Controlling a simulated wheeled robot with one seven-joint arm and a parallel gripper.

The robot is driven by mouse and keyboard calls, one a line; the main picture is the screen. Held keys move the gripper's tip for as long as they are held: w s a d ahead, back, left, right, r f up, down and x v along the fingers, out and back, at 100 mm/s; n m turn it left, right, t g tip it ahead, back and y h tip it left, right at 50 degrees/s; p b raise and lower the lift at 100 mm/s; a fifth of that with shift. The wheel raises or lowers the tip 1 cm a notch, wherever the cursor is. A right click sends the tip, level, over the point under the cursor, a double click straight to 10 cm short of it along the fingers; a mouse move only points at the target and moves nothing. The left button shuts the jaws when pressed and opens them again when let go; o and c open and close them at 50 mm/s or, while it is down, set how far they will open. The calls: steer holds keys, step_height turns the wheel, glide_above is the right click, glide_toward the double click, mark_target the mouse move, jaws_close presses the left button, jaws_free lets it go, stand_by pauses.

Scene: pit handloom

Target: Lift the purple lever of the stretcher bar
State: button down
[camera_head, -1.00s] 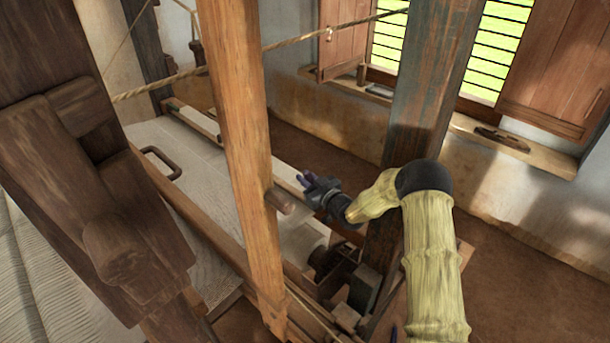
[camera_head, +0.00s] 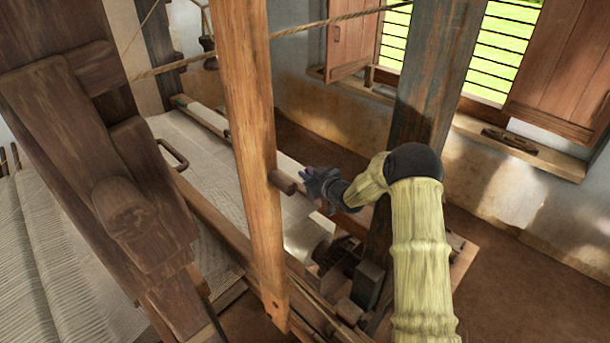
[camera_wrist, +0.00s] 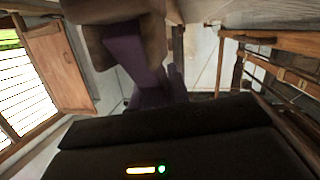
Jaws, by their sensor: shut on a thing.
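In the head view my gripper (camera_head: 318,187) is at the centre, just right of a wooden peg on the upright post. Its small, dark purple-grey end points left, over the cloth's far edge. In the wrist view a purple piece (camera_wrist: 127,55), which appears to be the lever, shows between dark brownish parts of my gripper, and the jaws are shut on it. Its far end is hidden. The pale bar (camera_head: 205,122) across the cloth appears to be the stretcher bar; the post hides part of it.
The wooden post (camera_head: 253,140) with its peg (camera_head: 283,182) stands close left of my gripper. A thick dark post (camera_head: 428,75) stands close behind my arm. A rope (camera_head: 310,28) crosses above. A dark handle (camera_head: 178,153) is over the pale cloth (camera_head: 65,240).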

steer(key=c, duration=1.3)
jaws_free()
steer(key=shift+w+a, duration=0.1)
steer(key=v, duration=1.2)
